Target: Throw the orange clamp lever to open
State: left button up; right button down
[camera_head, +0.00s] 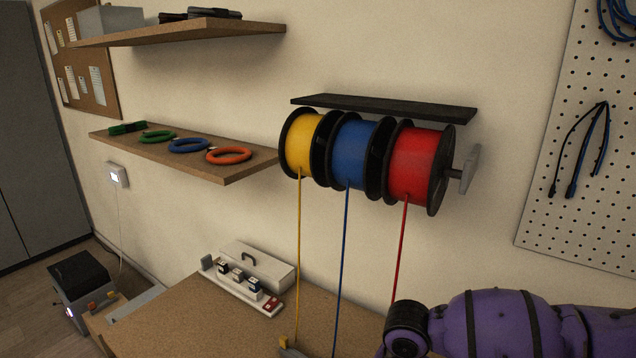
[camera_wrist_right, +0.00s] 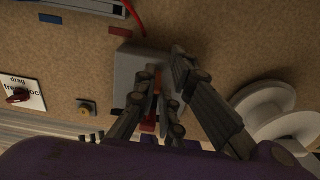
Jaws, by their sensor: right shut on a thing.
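In the right wrist view, a grey block (camera_wrist_right: 125,72) sits on the brown board. A narrow orange-red lever (camera_wrist_right: 149,126) shows at the block, between my fingers. My right gripper (camera_wrist_right: 160,88) is closed around the lever, and its fingers hide part of both lever and block. Whether the lever is up or down is hard to tell. In the head view only my purple right arm shows at the lower right; its gripper is out of frame. My left gripper is in neither view.
Yellow (camera_head: 302,145), blue (camera_head: 352,155) and red (camera_head: 412,163) wire spools hang over the workbench (camera_head: 190,320), their wires running down. White spools (camera_wrist_right: 265,100) lie right of my gripper.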

jog(key=shift+w+r, duration=0.15)
jog(key=shift+w, duration=0.3)
jog(key=shift+w+d, duration=0.15)
jog(key=shift+w, duration=0.15)
jog(key=shift+f, duration=0.2)
jog(key=shift+w+d+f, duration=0.15)
jog(key=shift+w+d, duration=0.05)
jog(key=shift+w, duration=0.05)
jog(key=shift+w+d+f, duration=0.2)
jog(key=shift+w+f, duration=0.1)
dwell(0.9)
